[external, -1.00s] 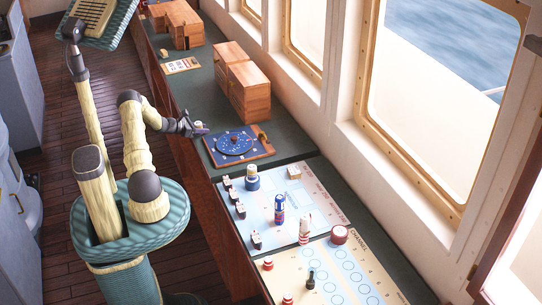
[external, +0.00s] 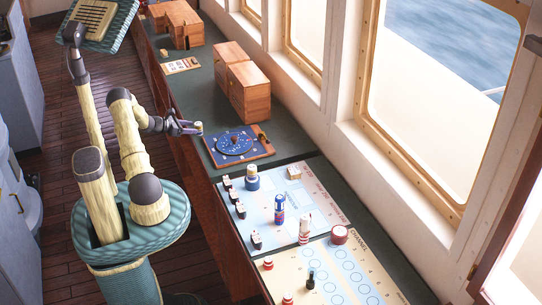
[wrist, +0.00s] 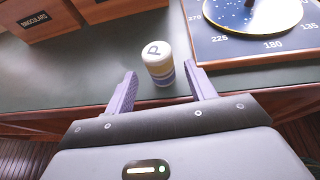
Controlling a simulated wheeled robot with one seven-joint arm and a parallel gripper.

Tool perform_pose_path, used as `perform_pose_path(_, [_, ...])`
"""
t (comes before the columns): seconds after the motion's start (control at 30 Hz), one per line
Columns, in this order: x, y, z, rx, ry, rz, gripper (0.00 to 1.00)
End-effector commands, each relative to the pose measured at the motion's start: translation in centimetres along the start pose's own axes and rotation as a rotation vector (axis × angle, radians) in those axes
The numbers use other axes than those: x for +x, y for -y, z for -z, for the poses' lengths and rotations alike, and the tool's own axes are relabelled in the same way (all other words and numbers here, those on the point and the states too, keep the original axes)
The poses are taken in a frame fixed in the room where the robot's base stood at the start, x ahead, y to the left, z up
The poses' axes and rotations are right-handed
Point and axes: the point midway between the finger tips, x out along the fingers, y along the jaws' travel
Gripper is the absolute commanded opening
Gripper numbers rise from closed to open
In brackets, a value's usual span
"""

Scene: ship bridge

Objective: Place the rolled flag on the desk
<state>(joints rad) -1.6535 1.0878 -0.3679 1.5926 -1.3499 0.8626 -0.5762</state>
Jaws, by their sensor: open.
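In the wrist view my gripper (wrist: 160,70) is open, with one finger on each side of the flag's near part. The green desk top (external: 205,88) runs along the windows.
The blue dial board (external: 238,146) lies just right of the flag. Wooden boxes (external: 246,88) stand farther back on the desk. Chart boards (external: 265,215) with several small pieces cover the near end. Bare desk shows between the boxes and the dial board.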

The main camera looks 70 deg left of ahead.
Motion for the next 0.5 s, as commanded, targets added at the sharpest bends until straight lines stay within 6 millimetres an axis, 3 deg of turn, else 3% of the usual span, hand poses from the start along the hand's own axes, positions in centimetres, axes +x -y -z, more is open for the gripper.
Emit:
perform_pose_path(0.2, [-4.1, -0.1, 0.1, 0.002, -0.002, -0.003, 0.55])
perform_pose_path(0.5, [-5.6, 0.0, 0.0, 0.0, -0.001, 0.0, 0.55])
